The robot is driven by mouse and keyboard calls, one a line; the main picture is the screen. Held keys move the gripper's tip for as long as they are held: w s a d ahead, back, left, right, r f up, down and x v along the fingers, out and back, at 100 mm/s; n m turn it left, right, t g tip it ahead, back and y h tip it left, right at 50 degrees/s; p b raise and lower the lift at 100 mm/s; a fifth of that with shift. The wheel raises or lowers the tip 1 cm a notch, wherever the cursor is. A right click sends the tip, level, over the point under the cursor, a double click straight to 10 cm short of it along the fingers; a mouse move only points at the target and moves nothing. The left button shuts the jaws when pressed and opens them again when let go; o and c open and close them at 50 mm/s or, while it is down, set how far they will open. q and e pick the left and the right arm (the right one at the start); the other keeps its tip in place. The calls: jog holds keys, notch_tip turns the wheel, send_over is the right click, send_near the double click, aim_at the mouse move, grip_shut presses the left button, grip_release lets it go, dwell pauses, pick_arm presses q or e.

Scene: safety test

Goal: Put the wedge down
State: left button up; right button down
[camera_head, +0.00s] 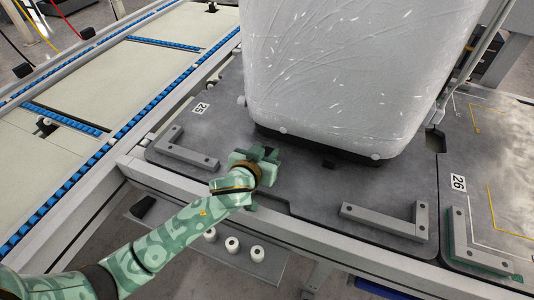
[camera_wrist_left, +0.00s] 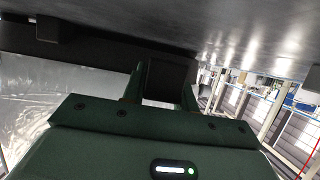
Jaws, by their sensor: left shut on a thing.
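My left gripper (camera_head: 268,153) is low over the grey plate (camera_head: 225,135), just in front of the large wrapped object's base. It is shut on a small dark block, the wedge (camera_wrist_left: 169,79), which shows between the two fingers in the left wrist view. In the head view only a dark bit of the wedge (camera_head: 270,150) shows at the fingers. I cannot tell whether the wedge touches the plate. My right gripper is not in view.
A tall object in clear film (camera_head: 335,70) stands on a black base (camera_head: 330,152) on the plate. Grey corner brackets (camera_head: 187,153) and (camera_head: 386,220) flank the front edge. Blue roller conveyors (camera_head: 70,205) run on the left. Several white rollers (camera_head: 232,244) lie below the edge.

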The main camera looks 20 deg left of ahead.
pick_arm(q)
jog(key=shift+s+f, duration=0.1)
jog(key=shift+f, duration=0.35)
jog(key=o, duration=1)
jog(key=shift+f, duration=0.1)
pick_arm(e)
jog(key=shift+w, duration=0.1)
pick_arm(q)
jog(key=shift+r, duration=0.3)
jog(key=shift+s+r+p, duration=0.9)
jog(key=shift+s+r, duration=0.15)
jog(key=shift+s, duration=0.05)
jog(key=p+v, duration=0.3)
jog(key=v, duration=0.6)
jog(key=shift+s+a+p, duration=0.1)
jog(key=shift+s+p, duration=0.15)
jog(key=shift+p, duration=0.15)
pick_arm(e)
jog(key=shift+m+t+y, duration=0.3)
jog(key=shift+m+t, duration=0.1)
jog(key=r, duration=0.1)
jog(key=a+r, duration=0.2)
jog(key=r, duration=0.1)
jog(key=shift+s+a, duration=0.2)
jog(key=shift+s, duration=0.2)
pick_arm(q)
jog(key=shift+f, duration=0.1)
